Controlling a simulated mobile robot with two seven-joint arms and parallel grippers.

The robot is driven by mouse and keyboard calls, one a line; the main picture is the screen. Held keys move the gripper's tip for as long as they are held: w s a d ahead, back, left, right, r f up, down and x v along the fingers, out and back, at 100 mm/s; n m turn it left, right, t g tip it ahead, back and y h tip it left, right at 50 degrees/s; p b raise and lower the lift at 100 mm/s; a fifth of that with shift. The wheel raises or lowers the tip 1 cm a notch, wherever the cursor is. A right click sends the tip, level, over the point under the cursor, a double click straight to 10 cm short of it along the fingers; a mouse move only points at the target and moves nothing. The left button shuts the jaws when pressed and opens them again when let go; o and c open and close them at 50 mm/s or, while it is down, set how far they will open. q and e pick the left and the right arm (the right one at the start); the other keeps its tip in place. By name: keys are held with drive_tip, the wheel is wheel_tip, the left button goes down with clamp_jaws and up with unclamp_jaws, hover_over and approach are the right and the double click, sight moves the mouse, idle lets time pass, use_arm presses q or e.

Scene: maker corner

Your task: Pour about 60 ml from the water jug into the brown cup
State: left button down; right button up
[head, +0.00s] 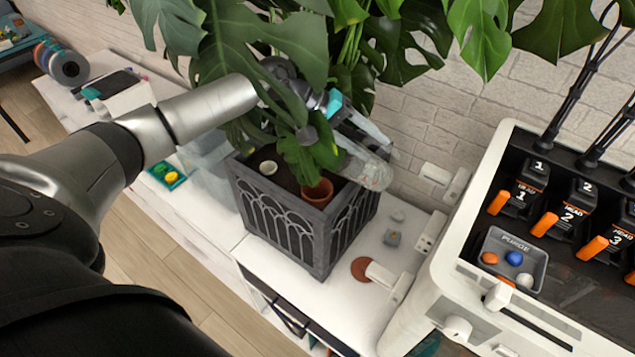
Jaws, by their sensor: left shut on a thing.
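My left gripper (332,104) reaches in among the plant leaves, which hide part of it. It is shut on the clear water jug (366,168). The jug is off the surface and looks tilted, above the planter's right rear side. Leaves cover its left part, and I cannot tell its water level or whether any water is flowing. The brown cup (318,194) stands inside the dark planter, to the left of and below the jug. A leaf partly overlaps the cup, and its contents cannot be made out. My right gripper is not in view.
A white printer (447,262) stands at right. Small items and a brown disc (361,270) lie on the white cabinet top (338,305). A brick wall is behind.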

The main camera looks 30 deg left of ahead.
use_arm(q)
drive_tip(key=shift+w+d+r+y, duration=0.15)
drive_tip(key=shift+d+r+y, duration=0.05)
drive_tip(key=shift+r+y, duration=0.1)
drive_tip(key=shift+w+d+g+y, duration=0.15)
drive_tip(key=shift+d+g+y, duration=0.2)
drive_tip(key=shift+g+y, duration=0.2)
drive_tip(key=shift+w+d, duration=0.1)
idle(0.4)
